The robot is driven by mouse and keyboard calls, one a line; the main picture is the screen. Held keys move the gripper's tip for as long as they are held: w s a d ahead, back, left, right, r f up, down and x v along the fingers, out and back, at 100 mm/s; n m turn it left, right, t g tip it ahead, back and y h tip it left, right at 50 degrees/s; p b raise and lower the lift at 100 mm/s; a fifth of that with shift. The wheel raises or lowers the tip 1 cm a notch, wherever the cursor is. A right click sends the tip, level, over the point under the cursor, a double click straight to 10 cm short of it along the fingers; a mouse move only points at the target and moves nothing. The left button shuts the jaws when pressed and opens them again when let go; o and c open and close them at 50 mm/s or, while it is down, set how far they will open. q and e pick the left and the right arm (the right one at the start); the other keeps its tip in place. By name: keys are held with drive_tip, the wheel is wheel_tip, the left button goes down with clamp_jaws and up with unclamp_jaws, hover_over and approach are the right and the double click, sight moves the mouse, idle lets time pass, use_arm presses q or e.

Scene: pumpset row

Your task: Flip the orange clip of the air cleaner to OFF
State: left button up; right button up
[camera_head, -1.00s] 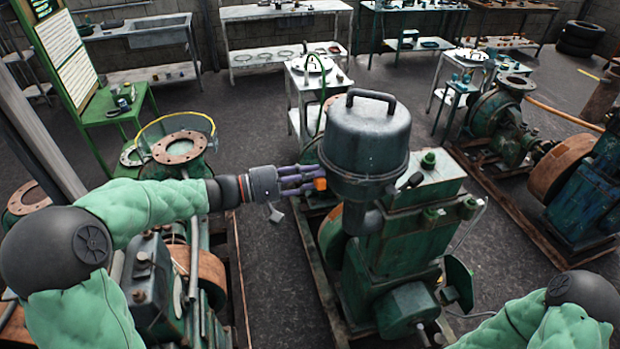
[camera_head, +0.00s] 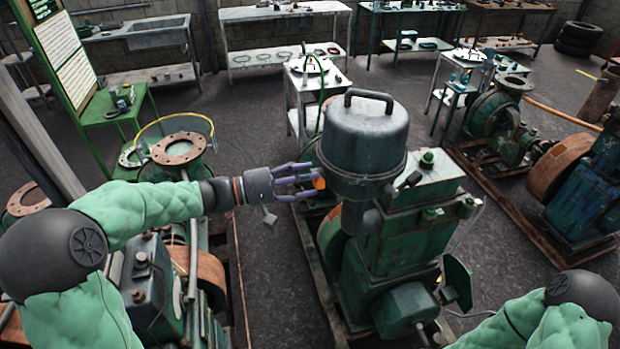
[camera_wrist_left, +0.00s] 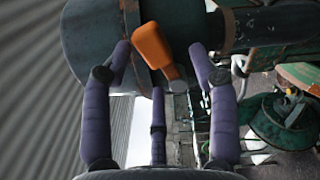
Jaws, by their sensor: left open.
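The air cleaner (camera_head: 364,140) is a dark grey-green canister with a top handle, standing on the green pump engine (camera_head: 395,250). Its orange clip (camera_head: 319,183) shows on the canister's left side. In the left wrist view the orange clip (camera_wrist_left: 155,48) is tilted, its wide end up and left, its narrow end at a small grey pivot. My left gripper (camera_head: 308,181) reaches in from the left with purple fingers open, their tips beside the clip. In the left wrist view the fingers (camera_wrist_left: 160,65) stand apart around the clip, with no clear grip on it. My right gripper is out of view.
Another engine (camera_head: 150,280) stands below my left arm, with a rusty-flanged pump (camera_head: 180,150) behind it. A blue-green pump set (camera_head: 580,185) is at the right. Dark floor (camera_head: 265,250) lies free between the left and middle machines.

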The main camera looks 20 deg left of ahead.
use_arm(q)
drive_tip(key=v, duration=1.1)
drive_tip(key=shift+d, duration=0.1)
idle(1.6)
